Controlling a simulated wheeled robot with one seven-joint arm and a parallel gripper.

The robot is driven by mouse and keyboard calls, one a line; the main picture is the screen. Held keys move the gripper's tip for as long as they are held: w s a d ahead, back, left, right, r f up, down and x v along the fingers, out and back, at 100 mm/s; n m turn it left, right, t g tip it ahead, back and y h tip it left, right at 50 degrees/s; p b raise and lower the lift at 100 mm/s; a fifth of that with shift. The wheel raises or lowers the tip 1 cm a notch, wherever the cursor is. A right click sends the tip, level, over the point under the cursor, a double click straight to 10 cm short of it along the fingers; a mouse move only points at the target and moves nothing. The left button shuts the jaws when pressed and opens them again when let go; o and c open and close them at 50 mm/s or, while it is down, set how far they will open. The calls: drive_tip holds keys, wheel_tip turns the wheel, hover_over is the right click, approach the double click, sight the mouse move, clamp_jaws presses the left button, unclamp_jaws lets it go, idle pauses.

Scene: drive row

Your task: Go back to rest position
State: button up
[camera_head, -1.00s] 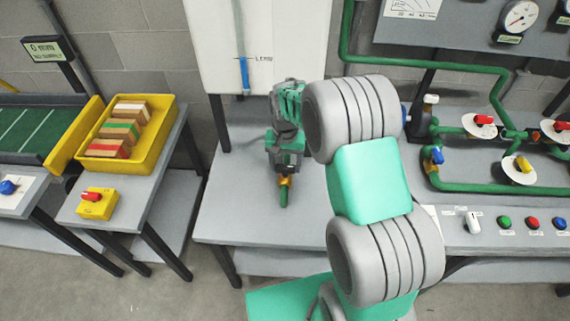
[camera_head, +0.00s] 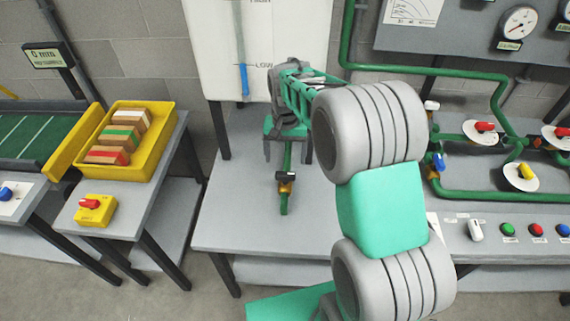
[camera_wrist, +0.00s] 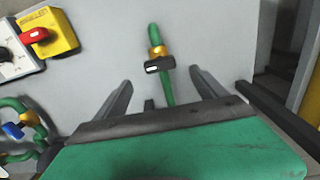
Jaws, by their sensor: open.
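My gripper (camera_head: 288,155) is open and empty in the head view, above the grey table by the white tank. Its two fingers point down, one on each side of a green pipe with a brass fitting and a dark handle (camera_head: 285,177). In the wrist view my gripper (camera_wrist: 162,86) shows its fingers spread wide. The dark handle (camera_wrist: 160,64) lies beyond and between the fingertips, apart from them. My arm is bent and covers part of the table on the right.
The white tank (camera_head: 225,50) stands behind my gripper. Green pipes (camera_head: 470,195) with coloured valves stand right of my arm. A yellow tray (camera_head: 125,145) of blocks and a yellow switch box (camera_head: 96,210) are left. The wrist view shows a red handle on a yellow plate (camera_wrist: 62,35).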

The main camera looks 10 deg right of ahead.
drive_tip(key=shift+r, duration=0.1)
idle(0.3)
drive_tip(key=shift+w+n, duration=0.15)
drive_tip(key=shift+n, duration=0.55)
drive_tip(key=s+f+n+g, duration=0.15)
drive_tip(key=s+f, duration=0.25)
drive_tip(key=s, duration=1)
drive_tip(key=s+r+n+t, duration=0.1)
drive_tip(key=s+r+t, duration=0.4)
drive_tip(key=r, duration=0.8)
drive_tip(key=shift+s+r, duration=0.15)
drive_tip(key=shift+s, duration=0.25)
idle(1.4)
